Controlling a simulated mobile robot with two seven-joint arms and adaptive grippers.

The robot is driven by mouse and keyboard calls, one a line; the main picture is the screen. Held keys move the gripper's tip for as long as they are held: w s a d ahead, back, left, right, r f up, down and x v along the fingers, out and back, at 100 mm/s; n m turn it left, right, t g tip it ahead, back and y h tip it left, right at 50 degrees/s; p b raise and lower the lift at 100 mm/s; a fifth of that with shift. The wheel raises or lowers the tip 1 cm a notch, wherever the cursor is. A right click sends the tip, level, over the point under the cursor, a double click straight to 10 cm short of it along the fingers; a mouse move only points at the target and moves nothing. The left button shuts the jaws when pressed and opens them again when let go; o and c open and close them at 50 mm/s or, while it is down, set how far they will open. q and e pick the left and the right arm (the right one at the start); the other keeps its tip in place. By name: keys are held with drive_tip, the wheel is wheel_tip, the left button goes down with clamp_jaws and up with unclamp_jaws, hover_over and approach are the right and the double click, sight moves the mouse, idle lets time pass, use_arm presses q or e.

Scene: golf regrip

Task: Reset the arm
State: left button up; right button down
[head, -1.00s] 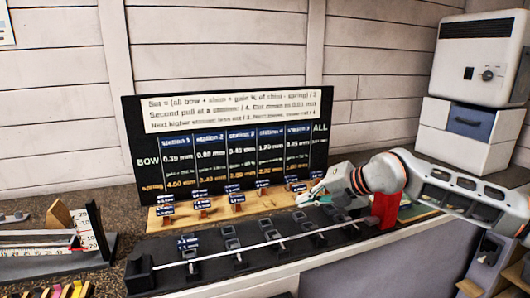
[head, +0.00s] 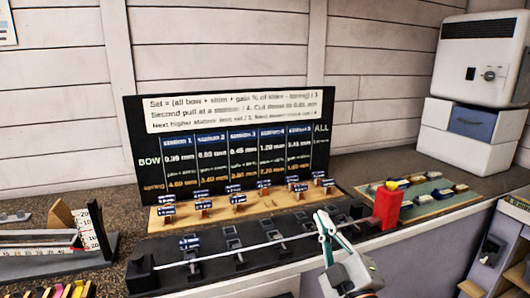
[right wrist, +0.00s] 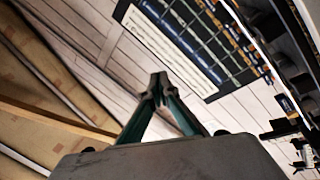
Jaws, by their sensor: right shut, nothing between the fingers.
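My right gripper (head: 325,222) is in the head view at the lower right of middle, in front of the black station rig (head: 262,255). Its teal fingers are shut with nothing between them and point up. In the right wrist view the shut fingertips (right wrist: 158,82) point toward the plank wall and the black board. My left gripper is not in view.
The black board (head: 150,125) with station columns stands behind the wooden rack (head: 262,204) of small blue tags. A red block (head: 388,206) stands at the rig's right end, beside a green tray (head: 425,203). A ruler fixture (head: 50,250) is at left.

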drive_tip(key=s+d+f+m+g+h, duration=0.3)
drive_tip(key=s+d+f+h, duration=0.1)
drive_tip(key=d+f, duration=0.4)
drive_tip(key=s+d+f+m+g+h, duration=0.2)
drive_tip(key=s+d+f+g+h, duration=0.15)
drive_tip(key=d+f, duration=0.45)
drive_tip(key=s+d+f+g+h, duration=0.1)
drive_tip(key=s+d+f+g, duration=0.3)
drive_tip(key=s+f, duration=0.45)
drive_tip(key=s+d+f+g+h, duration=0.1)
drive_tip(key=s+d+f+g, duration=0.4)
drive_tip(key=s, duration=0.6)
drive_tip(key=w+a+f+m+t+y, duration=0.2)
drive_tip(key=a+f+t+y, duration=0.3)
drive_tip(key=a+f, duration=0.9)
drive_tip(key=a+m+y, duration=0.1)
drive_tip(key=a+y, duration=0.2)
drive_tip(key=a, duration=0.1)
drive_tip(key=shift+w, duration=0.3)
